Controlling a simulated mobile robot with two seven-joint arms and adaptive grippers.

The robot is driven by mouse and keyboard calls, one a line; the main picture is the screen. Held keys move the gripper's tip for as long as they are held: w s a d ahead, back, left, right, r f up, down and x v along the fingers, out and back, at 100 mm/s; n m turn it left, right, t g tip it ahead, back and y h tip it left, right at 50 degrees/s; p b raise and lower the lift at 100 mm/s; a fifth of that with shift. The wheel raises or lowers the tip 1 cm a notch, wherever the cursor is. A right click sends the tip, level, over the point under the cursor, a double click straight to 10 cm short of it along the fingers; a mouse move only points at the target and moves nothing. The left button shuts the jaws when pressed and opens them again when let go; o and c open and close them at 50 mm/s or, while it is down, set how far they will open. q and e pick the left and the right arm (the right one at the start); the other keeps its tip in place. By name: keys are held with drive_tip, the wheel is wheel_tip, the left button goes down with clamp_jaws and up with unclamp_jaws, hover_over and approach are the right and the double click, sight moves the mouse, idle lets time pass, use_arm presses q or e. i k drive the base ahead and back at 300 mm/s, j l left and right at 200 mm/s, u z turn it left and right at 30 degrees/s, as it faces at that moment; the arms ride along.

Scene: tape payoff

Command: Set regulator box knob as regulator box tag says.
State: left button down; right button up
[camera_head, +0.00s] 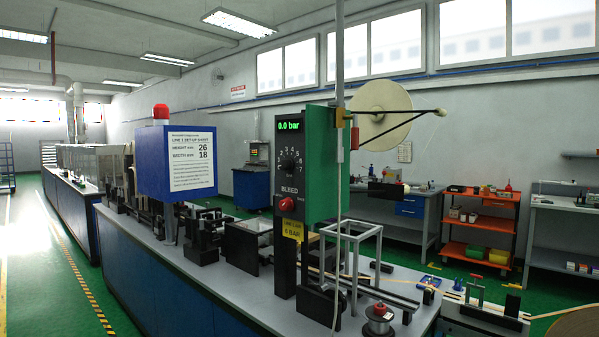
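The regulator box (322,165) is a green box with a black front, mounted on a dark post above the line bench. Its green display (290,126) reads 0.0 bar. Below it is a round black knob (288,161) with a ring of white numbers; its pointer is too small to read. A red button (287,204) sits under the word BLEED. The yellow regulator box tag (292,230) hangs below and appears to read 6 BAR under a smaller line. Neither of my grippers is in view.
A blue box (176,162) with a white set-up sheet and red lamp stands left on the bench (240,285). A wire frame (352,250) and a small spool (379,318) are right of the post. The green floor at left is clear.

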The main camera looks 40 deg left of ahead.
sight(287, 163)
drive_tip(key=u, duration=1.25)
